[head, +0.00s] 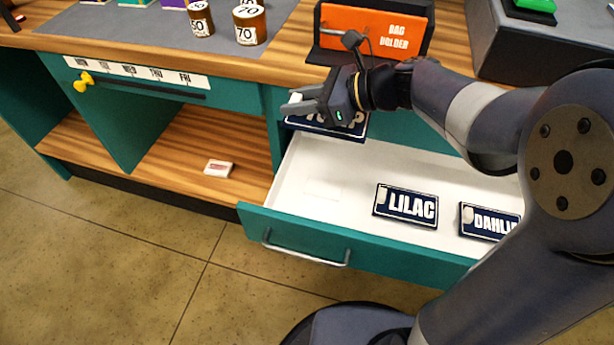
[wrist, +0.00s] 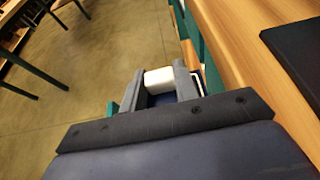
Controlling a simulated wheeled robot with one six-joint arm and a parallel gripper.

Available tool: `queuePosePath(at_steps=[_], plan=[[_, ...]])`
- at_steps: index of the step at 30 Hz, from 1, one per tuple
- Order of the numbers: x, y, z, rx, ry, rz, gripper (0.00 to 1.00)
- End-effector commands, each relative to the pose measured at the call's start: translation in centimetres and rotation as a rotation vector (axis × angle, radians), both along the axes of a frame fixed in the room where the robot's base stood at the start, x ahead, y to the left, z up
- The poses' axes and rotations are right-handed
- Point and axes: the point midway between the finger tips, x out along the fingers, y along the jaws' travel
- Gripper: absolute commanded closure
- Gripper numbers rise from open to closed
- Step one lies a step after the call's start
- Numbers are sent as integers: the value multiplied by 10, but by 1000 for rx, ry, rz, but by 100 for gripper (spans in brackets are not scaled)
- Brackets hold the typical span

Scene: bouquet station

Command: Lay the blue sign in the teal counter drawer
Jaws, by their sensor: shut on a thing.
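A dark blue sign (head: 355,130) with white lettering, partly hidden by my gripper, is over the back left corner of the open teal drawer (head: 320,232). My gripper (head: 302,102) is shut on this sign. In the wrist view, a white piece (wrist: 158,79) shows between the fingers of my gripper (wrist: 165,85). The drawer has a white inside. A LILAC sign (head: 406,206) and a DAHLIA sign (head: 488,222), cut off by my arm, lie in its middle and right.
The left of the drawer floor is bare. An orange bag holder (head: 373,30) stands on the wooden counter (head: 275,68) above. A teal weekday panel with a yellow knob (head: 83,82) is at left. A small white-and-red box (head: 218,169) lies on the lower shelf.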

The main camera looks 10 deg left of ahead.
Motion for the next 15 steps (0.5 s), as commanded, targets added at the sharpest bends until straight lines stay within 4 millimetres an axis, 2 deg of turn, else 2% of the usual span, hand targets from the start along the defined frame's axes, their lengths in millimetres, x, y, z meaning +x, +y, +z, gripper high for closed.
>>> queuePosePath(at_steps=[1, 15], plan=[[0, 0, -21, -1, 6, 0, 96], [0, 0, -147, -1, 5, 0, 96]])
